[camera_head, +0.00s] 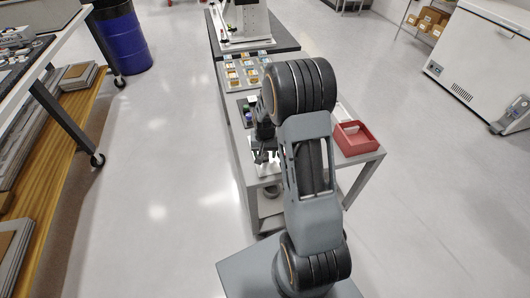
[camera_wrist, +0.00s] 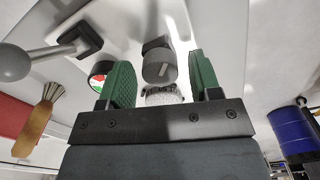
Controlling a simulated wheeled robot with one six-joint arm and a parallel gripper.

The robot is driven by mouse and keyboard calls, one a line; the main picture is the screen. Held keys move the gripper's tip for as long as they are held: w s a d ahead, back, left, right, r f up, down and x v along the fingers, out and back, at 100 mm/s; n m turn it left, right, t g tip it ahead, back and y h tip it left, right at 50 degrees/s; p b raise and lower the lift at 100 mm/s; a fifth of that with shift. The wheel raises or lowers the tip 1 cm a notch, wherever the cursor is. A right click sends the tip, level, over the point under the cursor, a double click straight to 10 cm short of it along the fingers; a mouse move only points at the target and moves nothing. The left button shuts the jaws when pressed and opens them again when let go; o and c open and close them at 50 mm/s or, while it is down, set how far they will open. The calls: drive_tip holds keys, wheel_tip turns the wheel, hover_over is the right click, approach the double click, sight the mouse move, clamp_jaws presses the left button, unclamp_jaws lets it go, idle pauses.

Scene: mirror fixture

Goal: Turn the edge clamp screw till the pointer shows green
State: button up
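In the wrist view, my gripper (camera_wrist: 160,62) is open, with one green finger on each side of a dark grey round knob (camera_wrist: 158,72). The knob looks like the clamp screw; it has a pale line on its face, and gaps show between it and both fingers. A small dial (camera_wrist: 98,78) with red, green and white areas sits just left of the left finger, which partly covers it. I cannot tell where its pointer stands. A light knurled part (camera_wrist: 164,97) shows below the knob. In the head view my arm hides most of the fixture.
A lever with a grey ball end (camera_wrist: 14,62) reaches in at the wrist view's left, above a wooden-handled brush (camera_wrist: 36,125). A red bin (camera_head: 354,138) stands on the bench's right side. A blue drum (camera_head: 122,40) stands far left. The floor beside the bench is clear.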

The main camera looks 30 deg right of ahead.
sight(265, 153)
wheel_tip(265, 153, up, 14)
drive_tip(key=shift+f+b, duration=0.1)
drive_tip(key=shift+b, duration=0.2)
idle(0.5)
idle(0.4)
wheel_tip(265, 153, down, 14)
drive_tip(key=n+b, duration=0.7)
drive_tip(key=n, duration=0.3)
drive_tip(key=shift+n, duration=0.3)
